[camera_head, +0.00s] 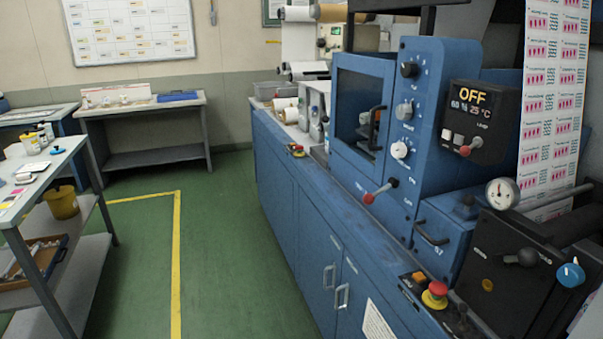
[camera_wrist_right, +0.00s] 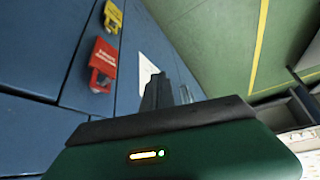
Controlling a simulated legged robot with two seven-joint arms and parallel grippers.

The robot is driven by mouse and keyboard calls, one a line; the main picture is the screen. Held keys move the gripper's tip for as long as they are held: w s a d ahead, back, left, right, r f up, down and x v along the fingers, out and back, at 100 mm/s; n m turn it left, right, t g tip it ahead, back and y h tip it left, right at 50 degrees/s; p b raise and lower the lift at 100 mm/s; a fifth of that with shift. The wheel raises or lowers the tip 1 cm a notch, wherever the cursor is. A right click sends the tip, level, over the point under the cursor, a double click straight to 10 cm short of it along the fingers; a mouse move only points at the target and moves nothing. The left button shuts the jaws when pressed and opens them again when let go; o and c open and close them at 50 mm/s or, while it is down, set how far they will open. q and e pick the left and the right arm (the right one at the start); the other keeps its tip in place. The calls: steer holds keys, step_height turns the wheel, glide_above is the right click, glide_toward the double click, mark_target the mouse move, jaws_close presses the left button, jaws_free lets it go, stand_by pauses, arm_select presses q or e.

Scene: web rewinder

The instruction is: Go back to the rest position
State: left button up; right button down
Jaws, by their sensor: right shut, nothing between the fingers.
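My right gripper (camera_wrist_right: 158,90) shows in the right wrist view, with its dark fingers shut and nothing held. It is in front of blue panels (camera_wrist_right: 120,60), beside the green floor, and does not appear to touch anything. Neither arm shows in the head view, and my left gripper is in no view.
A blue machine (camera_head: 400,140) with an "OFF" display (camera_head: 473,96) and a red stop button (camera_head: 435,294) lines the right side. A cart (camera_head: 45,165) with bottles stands left; a bench (camera_head: 145,108) is behind. The green floor (camera_head: 220,230) between is clear. Red (camera_wrist_right: 103,54) and yellow (camera_wrist_right: 113,17) tags hang on the panels.

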steer(key=s+f+g, duration=0.1)
steer(key=s+g, duration=0.2)
steer(key=s, duration=0.5)
step_height(320, 180, up, 21)
steer(key=p, duration=2.1)
steer(key=shift+s+a+g, duration=0.3)
steer(key=shift+a+g, duration=0.1)
steer(key=shift+a, duration=0.05)
steer(key=c, duration=2.1)
jaws_free()
steer(key=shift+c, duration=0.2)
